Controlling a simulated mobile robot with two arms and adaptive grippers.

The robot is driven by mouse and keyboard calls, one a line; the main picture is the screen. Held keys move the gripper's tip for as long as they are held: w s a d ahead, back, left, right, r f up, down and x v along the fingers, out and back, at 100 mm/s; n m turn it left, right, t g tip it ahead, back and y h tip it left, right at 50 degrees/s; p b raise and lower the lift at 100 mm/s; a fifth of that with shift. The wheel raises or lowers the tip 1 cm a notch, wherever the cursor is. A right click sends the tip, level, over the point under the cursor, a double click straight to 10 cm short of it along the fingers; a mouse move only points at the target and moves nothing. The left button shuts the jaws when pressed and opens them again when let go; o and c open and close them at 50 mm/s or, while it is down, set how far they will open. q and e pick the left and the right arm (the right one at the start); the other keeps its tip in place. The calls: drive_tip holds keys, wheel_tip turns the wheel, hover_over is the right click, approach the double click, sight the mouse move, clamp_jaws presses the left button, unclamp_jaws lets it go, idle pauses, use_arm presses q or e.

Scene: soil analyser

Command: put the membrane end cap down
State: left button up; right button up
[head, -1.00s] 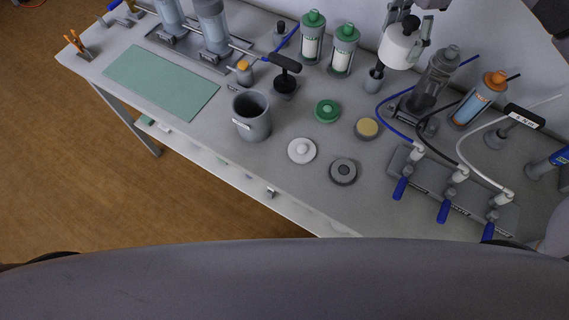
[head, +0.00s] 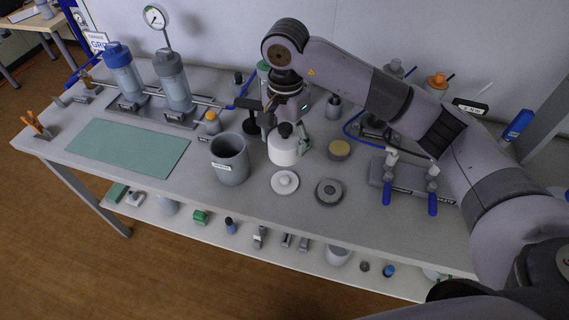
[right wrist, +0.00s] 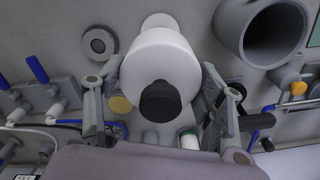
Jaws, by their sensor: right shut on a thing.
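My right gripper (head: 286,137) reaches over the table in the head view, pointing down, and is shut on a white rounded cylinder with a dark knob, which I take to be the membrane end cap (head: 285,153). In the right wrist view the white cap (right wrist: 160,60) sits between the two fingers (right wrist: 160,72), its dark knob towards the camera. It is behind a flat white disc (head: 285,182) in the head view; whether it touches the table is hard to tell. My left gripper is not in view.
A grey beaker (head: 230,160) stands close left of the cap. A dark grey ring (head: 329,192) and a yellow-topped disc (head: 339,150) lie to the right. A valve block (head: 409,178) is farther right. A green mat (head: 128,148) lies left, with bare table in front of it.

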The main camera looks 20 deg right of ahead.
wheel_tip(320, 180, down, 6)
drive_tip(key=shift+s+a+r+p, duration=0.1)
drive_tip(key=shift+r+p, duration=0.1)
drive_tip(key=shift+p, duration=0.3)
wheel_tip(320, 180, down, 4)
drive_tip(key=shift+f+p, duration=0.2)
drive_tip(key=shift+p, duration=0.3)
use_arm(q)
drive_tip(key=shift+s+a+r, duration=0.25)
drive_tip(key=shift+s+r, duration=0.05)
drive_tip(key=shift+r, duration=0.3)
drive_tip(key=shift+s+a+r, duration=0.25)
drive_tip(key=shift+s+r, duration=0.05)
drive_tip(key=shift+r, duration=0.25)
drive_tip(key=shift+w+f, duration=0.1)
use_arm(e)
drive_tip(key=shift+f, duration=0.1)
use_arm(q)
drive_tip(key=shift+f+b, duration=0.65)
drive_tip(key=shift+b, duration=0.15)
use_arm(e)
drive_tip(key=shift+f, duration=0.5)
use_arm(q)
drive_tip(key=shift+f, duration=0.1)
use_arm(e)
drive_tip(key=o, duration=1.3)
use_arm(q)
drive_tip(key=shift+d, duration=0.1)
